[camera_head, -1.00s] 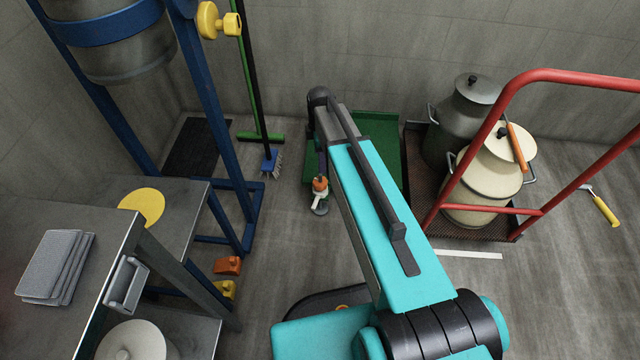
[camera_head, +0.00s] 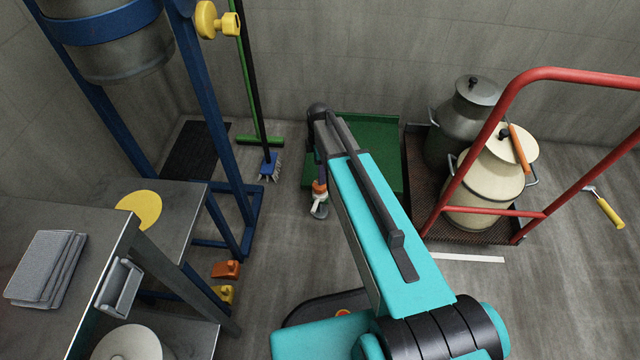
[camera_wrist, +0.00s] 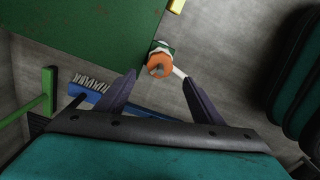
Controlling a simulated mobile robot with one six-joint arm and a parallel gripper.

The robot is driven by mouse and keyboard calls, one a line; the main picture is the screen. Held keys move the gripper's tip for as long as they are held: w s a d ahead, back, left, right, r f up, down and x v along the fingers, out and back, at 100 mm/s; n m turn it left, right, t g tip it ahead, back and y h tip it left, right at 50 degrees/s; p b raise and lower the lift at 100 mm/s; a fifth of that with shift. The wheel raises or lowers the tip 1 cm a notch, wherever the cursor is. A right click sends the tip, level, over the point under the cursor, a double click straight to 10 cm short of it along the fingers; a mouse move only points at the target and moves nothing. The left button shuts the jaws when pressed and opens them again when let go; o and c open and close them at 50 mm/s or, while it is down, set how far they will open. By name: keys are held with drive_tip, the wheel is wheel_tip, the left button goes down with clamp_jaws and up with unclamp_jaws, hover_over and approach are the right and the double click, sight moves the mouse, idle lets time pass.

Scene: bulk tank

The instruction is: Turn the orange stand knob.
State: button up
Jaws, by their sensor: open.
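An orange round knob (camera_wrist: 160,68) with a grey stub on its face shows in the wrist view, with a white lever and a green-and-white part next to it. In the head view the orange knob (camera_head: 319,187) is small, low beside the green panel, with white and grey parts below it. My gripper (camera_wrist: 158,77) is open, its two dark fingers to either side of the knob in the picture. Whether they are level with it in depth I cannot tell; no contact is visible. In the head view my arm hides most of the gripper.
A green panel (camera_head: 375,150) lies behind the arm. A blue brush (camera_head: 270,166) stands left of the knob. A red-railed cart (camera_head: 480,212) with milk cans is on the right. A blue frame (camera_head: 215,130) and metal table (camera_head: 60,225) are left. Floor between is mostly clear.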

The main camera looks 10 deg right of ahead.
wheel_tip(320, 180, down, 8)
drive_tip(key=shift+f+b, duration=0.25)
drive_tip(key=shift+b, duration=0.9)
drive_tip(key=c, duration=1)
drive_tip(key=shift+c, duration=0.2)
drive_tip(key=shift+r+m+p, duration=0.15)
drive_tip(key=shift+m+p, duration=0.25)
drive_tip(key=shift+p, duration=0.15)
drive_tip(key=shift+m+p, duration=1.2)
drive_tip(key=m+p, duration=0.2)
drive_tip(key=m, duration=0.1)
drive_tip(key=m+p, duration=0.3)
drive_tip(key=m, duration=0.1)
drive_tip(key=shift+m, duration=0.3)
drive_tip(key=shift+a+m+p, duration=0.1)
drive_tip(key=shift+m+p, duration=0.5)
drive_tip(key=shift+m, duration=0.9)
